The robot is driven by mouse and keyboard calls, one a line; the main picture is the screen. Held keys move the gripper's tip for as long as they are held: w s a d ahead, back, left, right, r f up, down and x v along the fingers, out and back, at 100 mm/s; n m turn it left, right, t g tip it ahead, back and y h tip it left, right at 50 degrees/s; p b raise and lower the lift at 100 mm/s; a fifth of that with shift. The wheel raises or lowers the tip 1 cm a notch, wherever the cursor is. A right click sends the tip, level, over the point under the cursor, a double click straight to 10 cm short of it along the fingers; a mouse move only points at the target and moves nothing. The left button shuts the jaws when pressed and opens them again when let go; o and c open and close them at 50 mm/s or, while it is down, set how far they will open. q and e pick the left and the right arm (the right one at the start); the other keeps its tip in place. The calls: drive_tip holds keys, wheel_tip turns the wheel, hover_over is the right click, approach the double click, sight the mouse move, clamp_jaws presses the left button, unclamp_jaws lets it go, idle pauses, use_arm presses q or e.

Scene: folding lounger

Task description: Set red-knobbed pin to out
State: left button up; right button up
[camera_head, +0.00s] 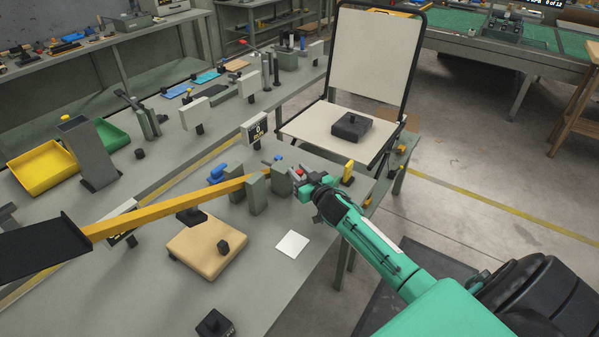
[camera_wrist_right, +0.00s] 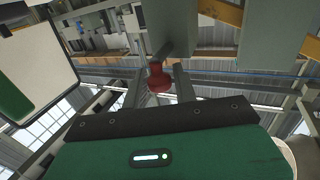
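The red-knobbed pin (camera_head: 299,172) shows in the head view as a small red spot at the grey-green upright block (camera_head: 281,178), partly hidden by my right gripper (camera_head: 302,181). In the right wrist view its red knob (camera_wrist_right: 158,78) lies between the two fingers of my right gripper (camera_wrist_right: 159,86), in front of a grey block (camera_wrist_right: 172,35). A narrow gap seems to remain beside the knob, so the fingers look open around it. How far the pin sits in the block is hidden. My left gripper is not in view.
A yellow-orange bar (camera_head: 180,205) with a black plate (camera_head: 45,247) ends at the blocks. A blue-knobbed part (camera_head: 217,173) and a yellow handle (camera_head: 348,171) stand nearby. A folding lounger (camera_head: 335,130) stands behind. The bench (camera_head: 290,290) is clear at the front right.

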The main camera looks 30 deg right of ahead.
clamp_jaws()
drive_tip(key=s, duration=0.1)
drive_tip(key=s+d+p, duration=0.1)
drive_tip(key=s, duration=0.1)
drive_tip(key=s+d+p, duration=0.1)
drive_tip(key=shift+s+f, duration=0.15)
drive_tip(key=shift+s, duration=0.2)
unclamp_jaws()
drive_tip(key=shift+s, duration=0.1)
drive_tip(key=shift+s+d, duration=0.1)
